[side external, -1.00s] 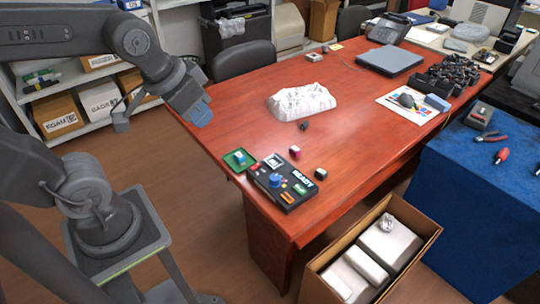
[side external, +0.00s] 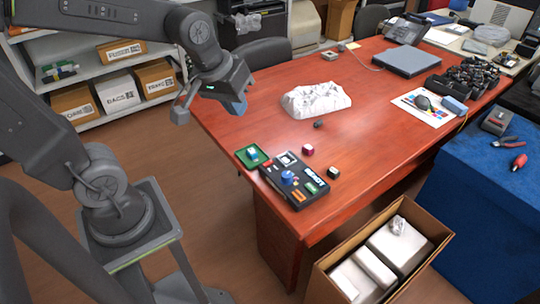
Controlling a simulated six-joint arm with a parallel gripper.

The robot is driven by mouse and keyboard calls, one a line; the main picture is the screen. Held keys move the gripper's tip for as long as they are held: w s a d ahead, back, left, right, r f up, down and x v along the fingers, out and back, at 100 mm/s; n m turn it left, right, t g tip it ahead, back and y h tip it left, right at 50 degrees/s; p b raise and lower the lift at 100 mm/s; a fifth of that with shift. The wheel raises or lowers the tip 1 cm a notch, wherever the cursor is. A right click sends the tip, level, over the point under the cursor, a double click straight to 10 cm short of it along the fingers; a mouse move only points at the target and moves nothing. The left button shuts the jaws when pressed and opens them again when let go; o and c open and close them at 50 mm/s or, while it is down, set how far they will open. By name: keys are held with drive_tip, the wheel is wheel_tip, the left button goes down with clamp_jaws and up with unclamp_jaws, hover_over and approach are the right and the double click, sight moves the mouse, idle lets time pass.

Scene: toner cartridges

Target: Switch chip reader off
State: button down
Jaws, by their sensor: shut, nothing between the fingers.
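The chip reader (side external: 298,196) is a black box near the table's front left corner. Its top has a blue knob (side external: 288,177), a white square, a lettered label, and green, orange and red patches. The switch setting is too small to read. My gripper (side external: 180,116) hangs beyond the table's left edge, above and left of the reader, well apart from it. The fingers are shut and empty, touching nothing.
A green tray (side external: 243,159) with a small part adjoins the reader. Small pink (side external: 308,149) and dark (side external: 333,172) cubes lie right of it. A white lumpy mound (side external: 316,99) stands behind. An open carton (side external: 438,246) stands below the front edge.

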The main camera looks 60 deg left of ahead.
drive_tip(key=w+a+f+n+g, duration=0.1)
drive_tip(key=w+a+f+n, duration=0.45)
drive_tip(key=w+f, duration=0.2)
drive_tip(key=n+g, duration=0.1)
drive_tip(key=n, duration=0.6)
hover_over(271, 161)
drive_tip(key=s, duration=0.3)
drive_tip(key=s+x, duration=0.2)
drive_tip(key=x, duration=0.6)
drive_tip(key=shift+a+f, duration=0.1)
drive_tip(key=shift+a, duration=0.05)
drive_tip(key=x, duration=1.4)
drive_tip(key=shift+s+f, duration=0.1)
drive_tip(key=shift+s, duration=0.1)
drive_tip(key=shift+d+g, duration=0.25)
drive_tip(key=shift+g, duration=0.05)
